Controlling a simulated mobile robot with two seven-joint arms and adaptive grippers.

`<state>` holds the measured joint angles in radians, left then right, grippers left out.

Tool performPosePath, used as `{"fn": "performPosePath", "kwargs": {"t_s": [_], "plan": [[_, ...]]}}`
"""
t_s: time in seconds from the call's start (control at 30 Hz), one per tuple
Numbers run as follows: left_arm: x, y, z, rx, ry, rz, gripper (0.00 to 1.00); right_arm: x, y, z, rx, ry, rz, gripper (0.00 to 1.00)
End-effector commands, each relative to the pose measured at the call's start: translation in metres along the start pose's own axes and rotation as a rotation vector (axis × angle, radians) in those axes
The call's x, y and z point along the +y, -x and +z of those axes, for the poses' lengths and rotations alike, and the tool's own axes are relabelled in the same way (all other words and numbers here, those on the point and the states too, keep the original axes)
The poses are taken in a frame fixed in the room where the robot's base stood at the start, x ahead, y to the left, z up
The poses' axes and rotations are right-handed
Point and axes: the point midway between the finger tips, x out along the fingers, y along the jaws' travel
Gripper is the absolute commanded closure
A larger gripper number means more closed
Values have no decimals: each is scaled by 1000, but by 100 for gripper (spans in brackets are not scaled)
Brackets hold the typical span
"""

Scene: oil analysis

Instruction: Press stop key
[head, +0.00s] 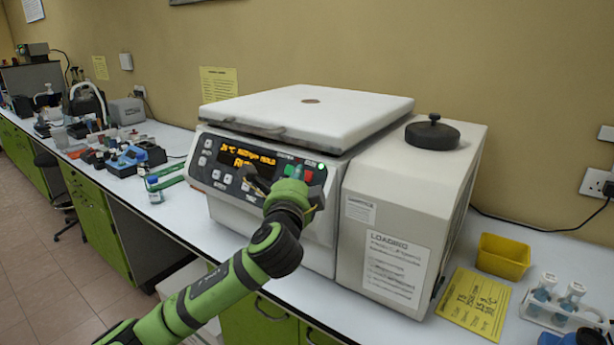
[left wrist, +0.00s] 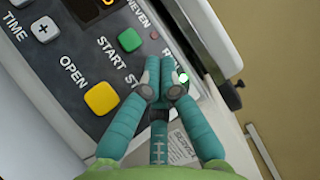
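The centrifuge's dark control panel (head: 222,168) has a lit orange display and several keys. A red key (head: 309,176), which looks like the stop key, shows just beside my left gripper (head: 292,178). In the left wrist view, a green START key (left wrist: 130,40) and a yellow OPEN key (left wrist: 102,98) are in sight. A label starting with "ST" runs under my left fingers (left wrist: 164,72), and its key is hidden behind them. The fingertips are together, empty, and over the panel. I cannot tell whether they touch it.
The white centrifuge lid (head: 300,108) is down. A black round knob piece (head: 432,134) sits on the housing. A yellow bin (head: 503,256), a yellow sheet (head: 474,303) and a vial rack (head: 553,312) are at right.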

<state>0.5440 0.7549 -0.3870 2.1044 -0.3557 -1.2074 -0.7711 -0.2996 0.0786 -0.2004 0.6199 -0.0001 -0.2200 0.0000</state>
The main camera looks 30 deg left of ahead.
Motion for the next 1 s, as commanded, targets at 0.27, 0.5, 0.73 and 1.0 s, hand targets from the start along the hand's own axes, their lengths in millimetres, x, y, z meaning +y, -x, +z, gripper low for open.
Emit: {"fn": "performPosePath", "kwargs": {"t_s": [0.27,0.5,0.73,1.0], "plan": [[0,0,0,0,-1,0,100,0,0,0,0,-1,0,60],[0,0,0,0,0,0,100,0,0,0,0,-1,1,60],[3,-4,-3,-1,0,2,100,0,0,0,0,-1,1,60],[4,-6,-4,0,0,-1,100,1,1,0,0,-1,1,60]]}}
